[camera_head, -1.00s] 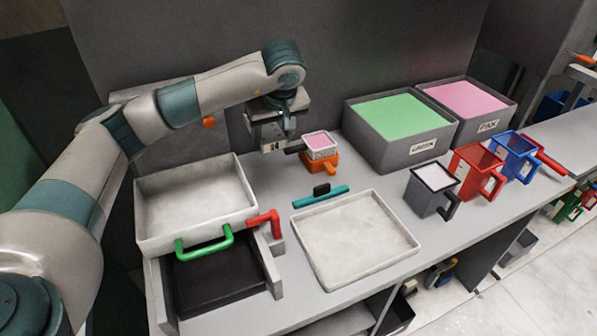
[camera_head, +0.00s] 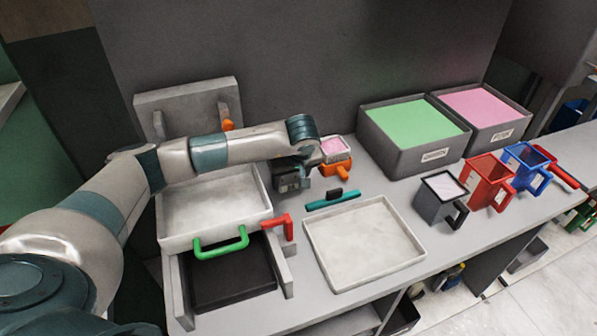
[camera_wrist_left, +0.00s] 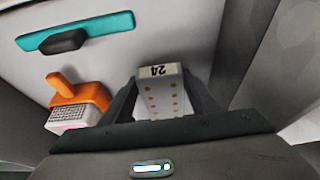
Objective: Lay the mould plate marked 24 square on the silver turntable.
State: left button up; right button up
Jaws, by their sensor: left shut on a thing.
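The mould plate marked 24 (camera_wrist_left: 163,95) is a pale block with yellow dots on its face and a dark 24 on a label at its far end, in the left wrist view. My left gripper (camera_wrist_left: 162,103) is shut on it, with one dark finger along each side. In the head view my left gripper (camera_head: 295,178) is low over the bench, between the white tray at left and the orange-handled cup; the plate is hidden there. I cannot make out a silver turntable in either view. My right gripper is not in view.
The orange-handled cup (camera_head: 335,168) with pink content stands close beside my left gripper. A teal scraper (camera_head: 332,199), a flat white tray (camera_head: 365,284), a green-handled tray (camera_head: 164,243), a green-filled bin (camera_head: 400,155) and several coloured cups crowd the bench.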

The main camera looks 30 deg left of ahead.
aim_at(298, 175)
pick_arm(q)
jog(key=shift+w+d+f, duration=0.1)
jog(key=shift+w+f, duration=0.1)
jog(key=shift+w, duration=0.15)
jog(key=shift+w, duration=0.15)
jog(key=shift+w+r+p, duration=0.1)
jog(key=shift+w+p, duration=0.15)
jog(key=shift+p, duration=0.2)
jog(key=shift+w+d+f+p, duration=0.15)
jog(key=shift+w+f+p, duration=0.05)
jog(key=shift+w+p, duration=0.4)
jog(key=shift+w+d+f+p, duration=0.15)
jog(key=shift+w+f+p, duration=0.05)
jog(key=shift+w+p, duration=0.4)
jog(key=shift+f, duration=0.3)
